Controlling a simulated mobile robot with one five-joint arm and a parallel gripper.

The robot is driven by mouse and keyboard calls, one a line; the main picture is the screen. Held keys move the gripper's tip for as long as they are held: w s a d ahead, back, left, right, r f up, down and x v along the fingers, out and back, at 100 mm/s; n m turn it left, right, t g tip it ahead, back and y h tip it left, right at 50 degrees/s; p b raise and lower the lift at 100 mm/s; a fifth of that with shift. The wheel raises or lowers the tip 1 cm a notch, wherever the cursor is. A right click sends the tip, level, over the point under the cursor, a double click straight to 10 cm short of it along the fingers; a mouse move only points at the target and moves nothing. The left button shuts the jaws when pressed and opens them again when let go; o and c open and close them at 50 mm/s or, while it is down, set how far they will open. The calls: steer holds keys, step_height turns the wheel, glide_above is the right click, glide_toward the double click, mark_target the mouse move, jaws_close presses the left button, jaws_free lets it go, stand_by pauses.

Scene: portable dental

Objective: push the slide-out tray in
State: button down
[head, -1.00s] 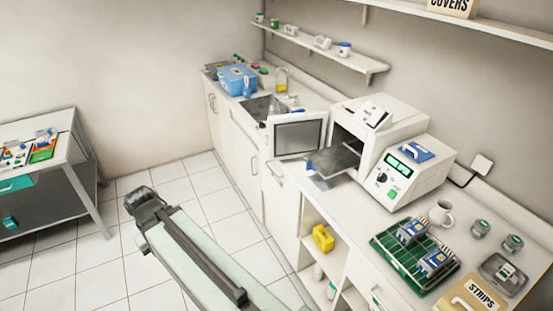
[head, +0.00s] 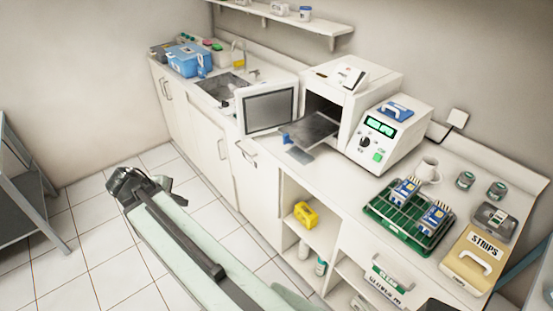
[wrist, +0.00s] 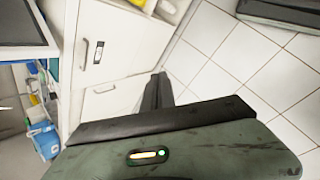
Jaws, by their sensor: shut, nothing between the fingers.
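The slide-out tray (head: 313,127) is a dark grey flat plate sticking out of the open front of the white sterilizer (head: 345,85) on the counter. A blue piece (head: 286,138) shows at its front left edge. The sterilizer's door (head: 270,107) stands open to the left of the tray. My gripper (head: 122,180) is out over the floor, left of the counter and well apart from the tray. In the wrist view my gripper (wrist: 157,92) is shut and empty, in front of cabinet fronts and floor tiles. The tray cannot be made out for sure there.
The sink (head: 222,87) and a blue box (head: 188,60) are farther along the counter. A control unit (head: 379,133), a green rack (head: 385,224), a mug (head: 427,170) and a beige strips box (head: 478,260) stand to the right. A yellow item (head: 305,214) sits in the open shelf below.

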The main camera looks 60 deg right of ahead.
steer(key=s+d+r+n+g+h+b, duration=0.1)
steer(key=s+d+n+h+b, duration=0.2)
steer(key=d, duration=0.9)
steer(key=s+d+r+n+g+h+b, duration=0.2)
steer(key=s+d, duration=0.4)
steer(key=d, duration=0.6)
steer(key=s+d+r+n+g+h+b, duration=0.2)
steer(key=s+d+n+h+b, duration=0.2)
steer(key=d, duration=0.9)
steer(key=shift+s+h+b, duration=0.2)
steer(key=shift+h+b, duration=0.5)
steer(key=shift+a+r, duration=0.1)
steer(key=shift+a, duration=0.05)
